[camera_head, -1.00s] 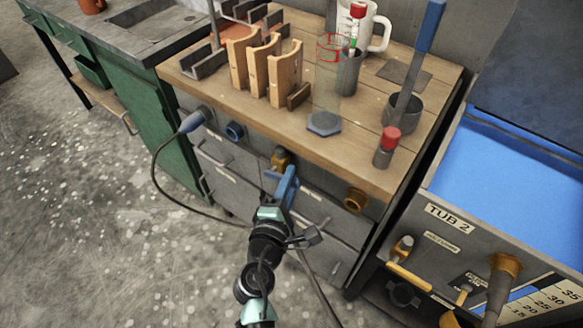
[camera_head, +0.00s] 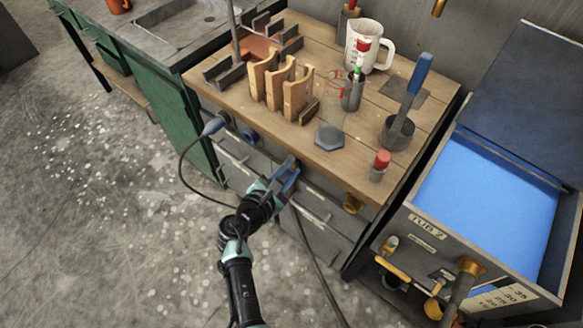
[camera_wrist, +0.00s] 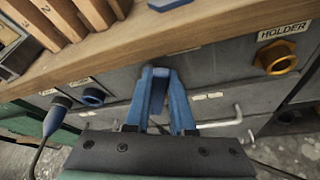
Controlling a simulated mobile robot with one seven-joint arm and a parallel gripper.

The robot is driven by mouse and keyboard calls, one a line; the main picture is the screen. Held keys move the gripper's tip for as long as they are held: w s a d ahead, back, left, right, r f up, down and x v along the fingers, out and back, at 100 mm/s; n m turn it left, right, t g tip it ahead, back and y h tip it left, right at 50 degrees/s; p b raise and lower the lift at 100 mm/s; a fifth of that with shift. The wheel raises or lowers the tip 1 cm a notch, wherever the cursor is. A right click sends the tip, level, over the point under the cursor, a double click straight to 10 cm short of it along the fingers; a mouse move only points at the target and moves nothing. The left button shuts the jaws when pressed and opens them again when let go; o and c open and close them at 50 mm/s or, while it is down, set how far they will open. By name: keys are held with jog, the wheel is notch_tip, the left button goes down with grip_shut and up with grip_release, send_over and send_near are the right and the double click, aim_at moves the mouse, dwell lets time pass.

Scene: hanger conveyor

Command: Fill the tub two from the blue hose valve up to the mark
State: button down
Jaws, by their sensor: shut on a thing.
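Tub two (camera_head: 425,222) stands at the right in the head view. Its inside is bright blue, and I cannot make out a water level. A numbered scale (camera_head: 503,297) is on its front, partly cut off below. My gripper (camera_head: 290,172) is at the front of the workbench drawers, under the bench top. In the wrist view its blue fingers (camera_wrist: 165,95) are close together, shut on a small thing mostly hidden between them. A dark hose (camera_head: 312,255) runs down from near the gripper. A grey-blue hose end (camera_head: 214,125) sits at the drawer front, left of a blue ring (camera_wrist: 93,97).
The bench top (camera_head: 340,165) holds wooden racks (camera_head: 285,85), a mug (camera_head: 378,45) and a blue-handled tool (camera_head: 418,75). A brass ring labelled HOLDER (camera_wrist: 277,58) sticks out on the right. Open floor lies at the left.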

jog(key=shift+w+a, duration=0.1)
jog(key=shift+a, duration=0.1)
dwell(0.5)
jog(key=c, duration=0.8)
grip_release()
jog(key=shift+o, duration=0.2)
jog(key=shift+r, duration=0.1)
jog(key=p+v, duration=0.2)
jog(key=v, duration=1.1)
jog(key=shift+w, duration=0.1)
